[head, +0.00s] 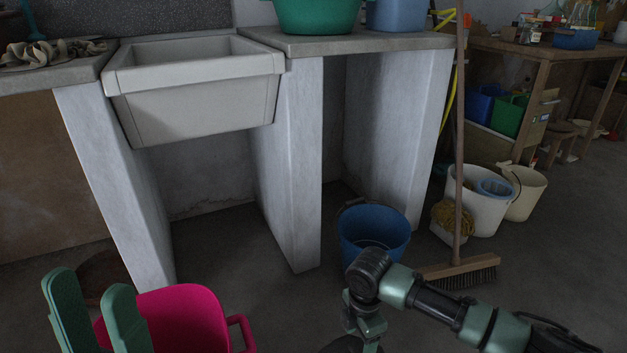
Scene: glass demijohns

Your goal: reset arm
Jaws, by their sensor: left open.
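My left gripper (88,285) is at the lower left of the head view, its two green fingers pointing up and spread apart. It is open, and I see nothing held between the fingers. A bright pink container (185,318) with a side handle is just to the right of the fingers and partly behind them. I cannot tell whether they touch it. My right arm comes in from the lower right and bends down at the bottom edge. Its gripper is out of view. No glass demijohn is clearly visible near my arms.
A stone sink (195,105) on whitewashed supports stands ahead, beside a counter (350,43) with a green tub (315,15). A blue bucket (372,240), a broom (458,265) and white buckets (480,215) stand on the floor. A cluttered wooden table (545,52) is at the right.

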